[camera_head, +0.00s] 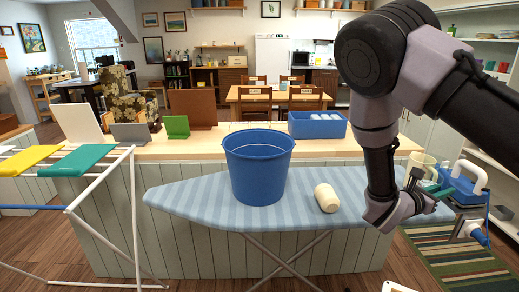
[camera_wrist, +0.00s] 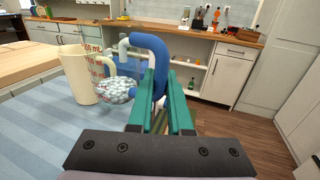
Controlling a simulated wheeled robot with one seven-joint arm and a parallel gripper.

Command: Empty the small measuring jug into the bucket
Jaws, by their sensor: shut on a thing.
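A cream measuring jug with red markings (camera_wrist: 80,76) stands upright on the ironing board in the wrist view, its handle toward my gripper. It also shows, partly hidden, in the head view (camera_head: 424,165). My gripper (camera_wrist: 164,84) has teal fingers, nearly together, to the right of the jug and apart from its handle. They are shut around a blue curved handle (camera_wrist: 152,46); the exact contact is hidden. A speckled pale rounded thing (camera_wrist: 116,90) lies between the jug and the fingers. The blue bucket (camera_head: 258,170) stands upright mid-board; its inside bottom is hidden.
A cream cylinder (camera_head: 326,198) lies on its side on the ironing board (camera_head: 200,200), right of the bucket. A blue and white iron-like thing (camera_head: 462,182) is at the board's right end. A counter (camera_head: 190,147) with a blue crate (camera_head: 317,125) stands behind. A drying rack is left.

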